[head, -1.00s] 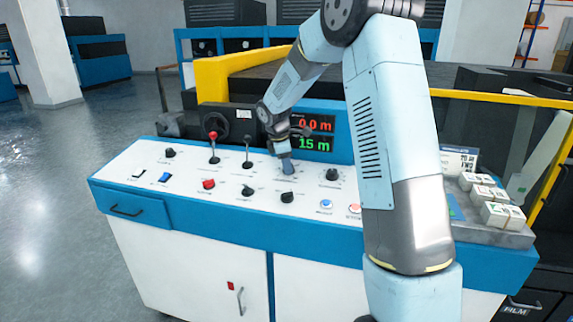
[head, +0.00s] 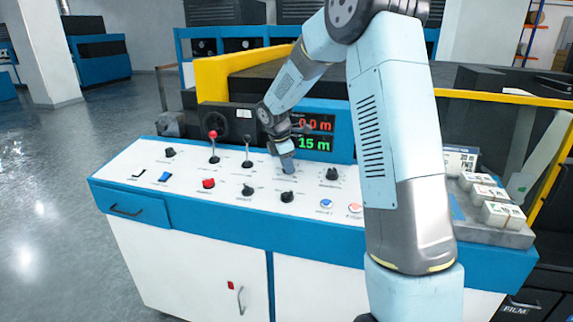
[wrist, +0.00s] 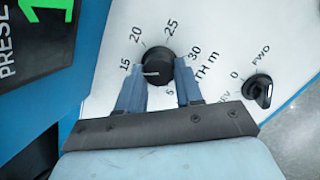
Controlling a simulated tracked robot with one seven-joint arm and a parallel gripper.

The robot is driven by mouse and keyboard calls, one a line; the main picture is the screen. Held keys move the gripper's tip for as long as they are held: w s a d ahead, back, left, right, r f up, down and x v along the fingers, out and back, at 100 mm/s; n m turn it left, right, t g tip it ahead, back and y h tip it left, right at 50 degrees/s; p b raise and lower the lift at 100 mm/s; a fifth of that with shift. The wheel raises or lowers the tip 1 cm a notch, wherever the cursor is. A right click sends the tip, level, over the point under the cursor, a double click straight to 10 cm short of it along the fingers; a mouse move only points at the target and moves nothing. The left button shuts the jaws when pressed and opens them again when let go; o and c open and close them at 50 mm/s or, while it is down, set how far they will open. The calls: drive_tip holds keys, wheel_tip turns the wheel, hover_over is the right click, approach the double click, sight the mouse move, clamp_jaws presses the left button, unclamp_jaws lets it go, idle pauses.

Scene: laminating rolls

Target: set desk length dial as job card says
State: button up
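The length dial (wrist: 159,62) is a round black knob in the wrist view, ringed by numbers from 5 to 30. Its white mark points left, close to 15. My gripper (wrist: 160,66) has one blue finger on each side of the dial, with no clear gap between fingers and knob. In the head view my gripper (head: 287,165) is down at the panel and hides the dial. The display (head: 315,143) reads 15 m in green, with 0.0 m in red above it. A white card (head: 460,158) stands at the right; its print is too small to read.
Another black knob (wrist: 258,92) marked 0 and FWD is right of the dial in the wrist view. A red-topped lever (head: 213,145), a black lever (head: 247,150) and several knobs share the desk (head: 140,181). White boxes (head: 502,215) lie at the right.

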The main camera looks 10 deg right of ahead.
drive_tip(key=o, duration=0.4)
drive_tip(key=shift+f, duration=0.1)
drive_tip(key=shift+o, duration=0.2)
drive_tip(key=v, duration=1.3)
drive_tip(key=shift+r, duration=0.35)
drive_tip(key=shift+s, duration=0.15)
drive_tip(key=s+d+r+m+t, duration=0.1)
drive_tip(key=s+r+m, duration=0.3)
drive_tip(key=s, duration=0.5)
drive_tip(key=s+d+r+m+t, duration=0.15)
drive_tip(key=s+r+m, duration=0.3)
drive_tip(key=s, duration=0.45)
drive_tip(key=s+d+f+m+y, duration=0.1)
drive_tip(key=s+m, duration=0.4)
drive_tip(key=s, duration=0.5)
drive_tip(key=s+d+f+m+t+y, duration=0.1)
drive_tip(key=s+m, duration=0.4)
drive_tip(key=s, duration=0.5)
drive_tip(key=shift+f+m+y, duration=0.3)
drive_tip(key=shift+f+m, duration=0.05)
drive_tip(key=shift+f, duration=0.25)
